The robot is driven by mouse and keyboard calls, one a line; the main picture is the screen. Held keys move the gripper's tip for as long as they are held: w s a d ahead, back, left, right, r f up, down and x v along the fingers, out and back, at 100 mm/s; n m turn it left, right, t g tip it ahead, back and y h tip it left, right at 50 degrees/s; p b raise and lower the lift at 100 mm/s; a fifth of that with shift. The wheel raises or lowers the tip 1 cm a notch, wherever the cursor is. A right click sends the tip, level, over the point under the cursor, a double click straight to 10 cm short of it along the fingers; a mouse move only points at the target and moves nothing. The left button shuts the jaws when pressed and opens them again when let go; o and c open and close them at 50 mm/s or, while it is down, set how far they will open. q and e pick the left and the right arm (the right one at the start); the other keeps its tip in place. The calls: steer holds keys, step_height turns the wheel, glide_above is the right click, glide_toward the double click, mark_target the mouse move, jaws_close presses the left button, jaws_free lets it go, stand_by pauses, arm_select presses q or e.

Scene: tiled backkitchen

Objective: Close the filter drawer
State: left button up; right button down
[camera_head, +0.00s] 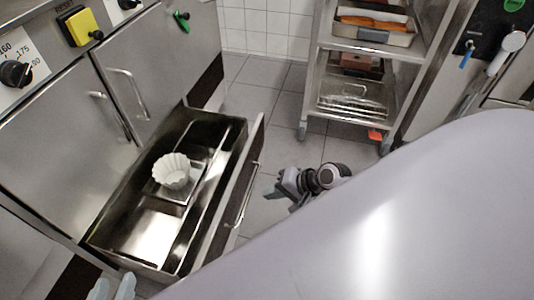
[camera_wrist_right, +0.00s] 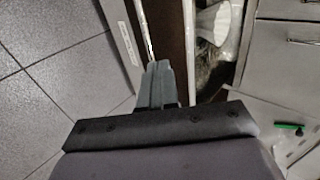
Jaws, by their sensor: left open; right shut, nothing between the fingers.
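The filter drawer (camera_head: 232,205) is pulled well out of the steel cabinet, its front with a bar handle (camera_head: 246,196) facing right. A white fluted filter (camera_head: 172,171) sits inside it; the filter also shows partly in the right wrist view (camera_wrist_right: 213,22). My right gripper (camera_head: 279,188) is outside the drawer, to the right of its front, shut and empty. In the right wrist view its fingertips (camera_wrist_right: 160,68) are by the drawer front and handle (camera_wrist_right: 145,32); I cannot tell whether they touch.
A steel rack (camera_head: 312,95) with trays stands at the back. Cabinet doors with handles (camera_head: 125,92) line the left. Tiled floor (camera_head: 262,100) is clear between drawer and rack. A large smooth grey surface, likely my own body, hides the lower right.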

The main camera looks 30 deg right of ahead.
mark_target(232, 197)
steer(key=b+x, duration=0.1)
steer(key=x, duration=0.2)
steer(key=r+b+x, duration=0.1)
steer(key=x, duration=0.2)
steer(key=w+b+x, duration=0.1)
steer(key=x, duration=0.2)
steer(key=shift+w+a+r+b, duration=0.1)
steer(key=shift+a+b, duration=0.25)
steer(key=shift+a, duration=0.15)
steer(key=shift+w+a+r, duration=0.1)
steer(key=shift+w+a, duration=0.3)
steer(key=shift+w, duration=0.05)
arm_select(q)
steer(key=d, duration=0.1)
steer(key=d+h, duration=0.1)
steer(key=w+d+f+n+h, duration=0.1)
steer(key=shift+w+d, duration=0.1)
steer(key=shift+d, duration=0.2)
arm_select(e)
steer(key=shift+a, duration=0.1)
